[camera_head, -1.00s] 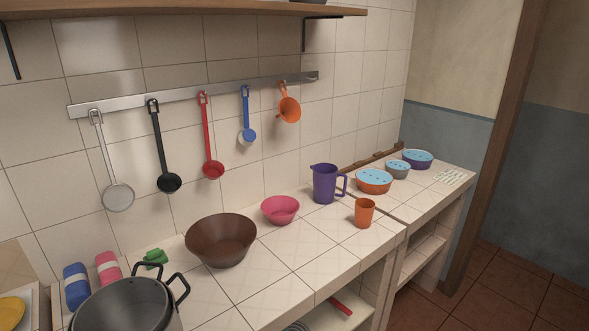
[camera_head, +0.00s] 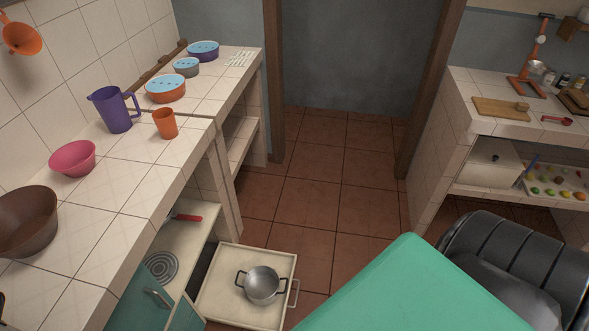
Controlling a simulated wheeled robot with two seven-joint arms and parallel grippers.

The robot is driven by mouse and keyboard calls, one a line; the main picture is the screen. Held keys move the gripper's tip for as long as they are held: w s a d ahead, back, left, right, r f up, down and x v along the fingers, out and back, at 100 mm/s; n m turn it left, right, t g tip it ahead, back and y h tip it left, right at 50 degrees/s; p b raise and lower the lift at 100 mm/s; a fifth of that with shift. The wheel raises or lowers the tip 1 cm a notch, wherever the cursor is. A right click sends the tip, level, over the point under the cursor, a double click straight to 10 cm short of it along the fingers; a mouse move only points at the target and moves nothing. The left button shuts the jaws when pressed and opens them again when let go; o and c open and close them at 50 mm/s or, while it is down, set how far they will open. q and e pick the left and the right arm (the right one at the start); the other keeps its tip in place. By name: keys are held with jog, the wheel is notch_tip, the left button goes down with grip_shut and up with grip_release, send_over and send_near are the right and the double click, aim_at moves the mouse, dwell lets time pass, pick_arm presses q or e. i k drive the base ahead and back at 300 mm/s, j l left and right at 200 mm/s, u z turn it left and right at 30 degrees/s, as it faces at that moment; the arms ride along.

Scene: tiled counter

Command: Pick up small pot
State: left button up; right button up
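A small grey metal pot (camera_head: 262,286) with two dark side handles stands upright in a pulled-out, pale drawer (camera_head: 220,300) low at the bottom centre. Its open top faces up and it looks empty. The drawer has a metal handle on its right side. Neither of my grippers is in view.
The tiled counter (camera_head: 150,180) at left holds a brown bowl (camera_head: 25,222), pink bowl (camera_head: 73,158), purple jug (camera_head: 113,108) and orange cup (camera_head: 165,123). A teal cabinet door (camera_head: 150,302) is below. A teal surface (camera_head: 410,290) fills the bottom right. The middle floor (camera_head: 310,200) is clear.

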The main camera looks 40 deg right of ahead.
aim_at(261, 285)
jog(key=z, duration=0.8)
jog(key=u, duration=2.1)
jog(key=z, duration=2.1)
